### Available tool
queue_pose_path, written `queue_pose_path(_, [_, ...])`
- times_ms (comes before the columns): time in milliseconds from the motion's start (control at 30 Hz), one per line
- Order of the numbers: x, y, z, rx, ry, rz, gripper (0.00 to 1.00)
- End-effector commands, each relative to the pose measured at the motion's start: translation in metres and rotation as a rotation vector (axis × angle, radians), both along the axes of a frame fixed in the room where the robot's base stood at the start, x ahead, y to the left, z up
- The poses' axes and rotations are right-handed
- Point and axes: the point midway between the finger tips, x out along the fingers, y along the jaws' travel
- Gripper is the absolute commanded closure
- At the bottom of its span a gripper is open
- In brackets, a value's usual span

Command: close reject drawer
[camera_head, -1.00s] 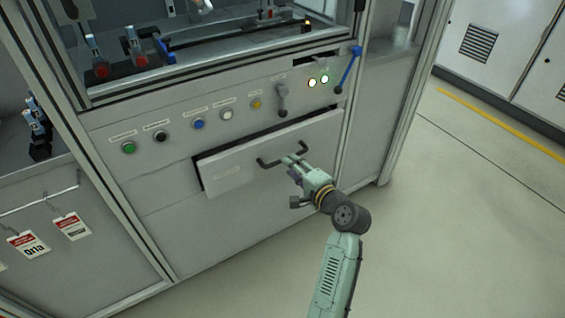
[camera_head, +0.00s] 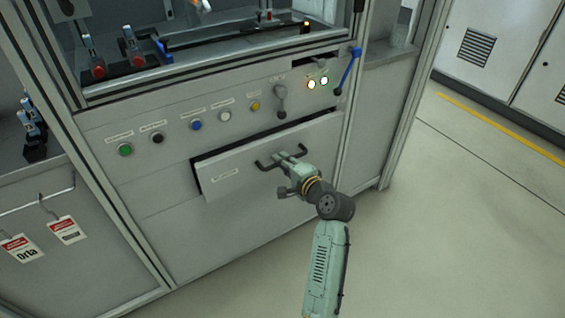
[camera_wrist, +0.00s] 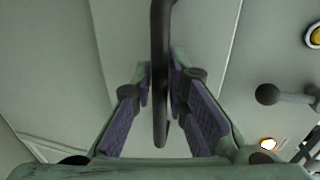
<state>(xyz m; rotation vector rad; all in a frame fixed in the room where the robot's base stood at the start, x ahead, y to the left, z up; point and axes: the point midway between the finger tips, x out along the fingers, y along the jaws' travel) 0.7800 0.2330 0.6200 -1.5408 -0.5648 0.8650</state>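The reject drawer (camera_head: 226,180) is a light grey front panel in the machine cabinet. It stands slightly out, with a dark gap along its top and left edges. Its dark U-shaped handle (camera_head: 262,165) also shows in the wrist view (camera_wrist: 160,60), as a bar running down between the fingers. My gripper (camera_head: 280,157) is at the handle, with its two purple-padded fingers (camera_wrist: 160,90) one on each side of the bar. The fingertips are close to the bar, but whether they press on it cannot be told. The drawer's inside is hidden.
Tagged grey panels (camera_head: 67,229) stand at the left. The floor (camera_head: 450,230) at the right is clear.

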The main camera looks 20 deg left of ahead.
Motion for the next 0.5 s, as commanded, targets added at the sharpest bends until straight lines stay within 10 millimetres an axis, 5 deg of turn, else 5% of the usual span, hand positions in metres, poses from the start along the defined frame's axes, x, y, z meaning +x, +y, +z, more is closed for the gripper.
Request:
queue_pose_path(167, [-0.0001,-0.0001,-0.0002,0.000,0.000,0.000,1.00])
queue_pose_path(500, [-0.0002,-0.0001,-0.0003,0.000,0.000,0.000,1.00])
